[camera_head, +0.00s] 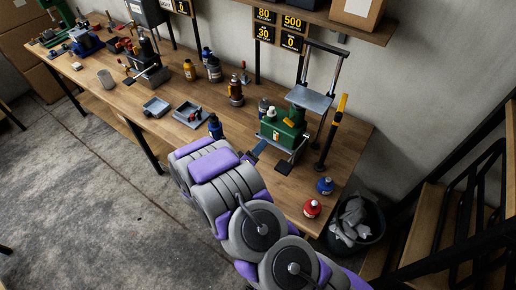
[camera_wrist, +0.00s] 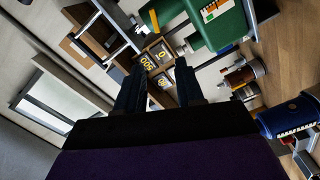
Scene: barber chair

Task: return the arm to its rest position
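My grey and purple arm reaches over the front edge of the wooden workbench (camera_head: 345,150) in the head view. Number signs on the wall show through the gap, well beyond the fingertips. A green machine (camera_wrist: 215,22) is at the top right of the wrist view, apart from the fingers. A blue bottle (camera_wrist: 290,117) is at the right. The head view shows the green machine (camera_head: 283,139) just beyond the arm.
Small grey trays (camera_head: 190,115) and several bottles stand on the bench. A red bottle (camera_head: 312,208) and a blue bottle (camera_head: 325,186) stand near the arm's right side. A dark bin (camera_head: 357,222) and stairs (camera_head: 440,205) are at the right. The concrete floor (camera_head: 75,190) at left is clear.

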